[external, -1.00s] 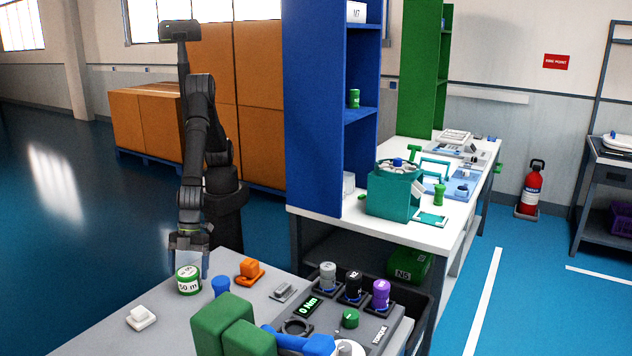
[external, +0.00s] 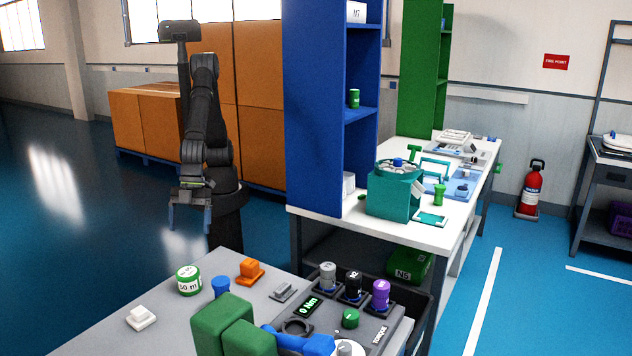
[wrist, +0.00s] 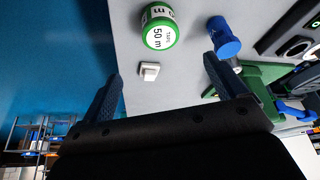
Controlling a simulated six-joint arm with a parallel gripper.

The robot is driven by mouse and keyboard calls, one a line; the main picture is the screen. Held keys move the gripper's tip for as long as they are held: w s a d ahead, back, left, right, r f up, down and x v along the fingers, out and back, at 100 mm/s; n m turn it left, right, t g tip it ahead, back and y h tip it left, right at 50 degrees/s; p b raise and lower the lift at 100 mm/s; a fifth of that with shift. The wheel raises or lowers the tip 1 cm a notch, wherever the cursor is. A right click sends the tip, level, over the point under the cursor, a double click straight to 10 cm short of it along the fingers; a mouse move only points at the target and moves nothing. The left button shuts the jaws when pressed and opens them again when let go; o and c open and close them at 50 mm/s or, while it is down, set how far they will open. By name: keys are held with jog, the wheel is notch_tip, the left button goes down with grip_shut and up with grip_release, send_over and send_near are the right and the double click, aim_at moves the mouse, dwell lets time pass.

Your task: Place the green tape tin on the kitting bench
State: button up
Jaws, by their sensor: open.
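The tape tin (external: 188,281), white with green bands and marked "50 m", stands upright on the grey bench (external: 110,335) near its far left edge. The wrist view also shows the tin (wrist: 159,27), at the top, beyond the fingertips. My gripper (external: 190,224) is open and empty, above and behind the tin and clear of it. Both fingers of my gripper (wrist: 163,70) show in the wrist view with nothing between them. No label shows which bench is the kitting bench.
On the grey bench are a white block (external: 141,317), a blue knobbed part (external: 221,286), an orange part (external: 250,270), a large green block (external: 222,320) and a torque unit (external: 365,325). A white-topped bench (external: 455,230) with a teal box (external: 392,195) stands behind.

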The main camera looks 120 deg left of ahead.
aim_at(187, 271)
jog(key=x, duration=1.1)
jog(key=shift+s, duration=0.25)
jog(key=shift+w+x, duration=0.15)
jog(key=shift+x, duration=1.4)
jog(key=shift+w+x, duration=0.15)
jog(key=shift+x, duration=1.4)
jog(key=shift+r, duration=0.1)
jog(key=c, duration=1.4)
jog(key=shift+o, duration=0.2)
jog(key=shift+r, duration=0.1)
